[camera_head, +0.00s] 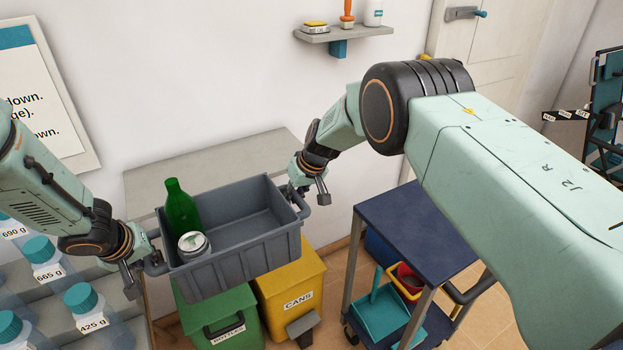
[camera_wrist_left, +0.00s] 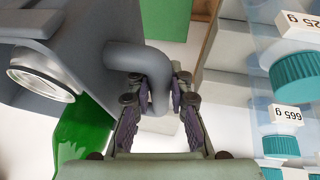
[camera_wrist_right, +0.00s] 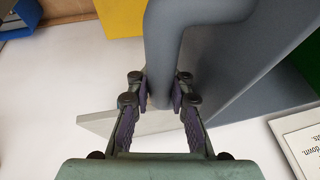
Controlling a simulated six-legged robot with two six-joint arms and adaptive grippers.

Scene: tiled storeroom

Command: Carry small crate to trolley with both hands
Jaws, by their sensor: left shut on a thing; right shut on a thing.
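The small grey crate (camera_head: 240,246) is held up between my two arms, above the green and yellow bins. A green bottle (camera_head: 181,207) and a can with a pale lid (camera_head: 193,243) stand in its left part; the right part is empty. My left gripper (camera_head: 145,274) is shut on the crate's left handle, which also shows between the fingers in the left wrist view (camera_wrist_left: 140,56). My right gripper (camera_head: 311,193) is shut on the right handle, seen in the right wrist view (camera_wrist_right: 165,50). The trolley (camera_head: 411,231) stands to the right, its dark blue top clear.
Below the crate are a green bottles bin (camera_head: 222,318) and a yellow cans bin (camera_head: 294,280). A grey bench (camera_head: 222,157) lies behind it. Jars with teal lids (camera_head: 80,299) stand on steps at left. The trolley's lower shelf holds a teal dustpan (camera_head: 380,312) and a red bucket (camera_head: 408,277).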

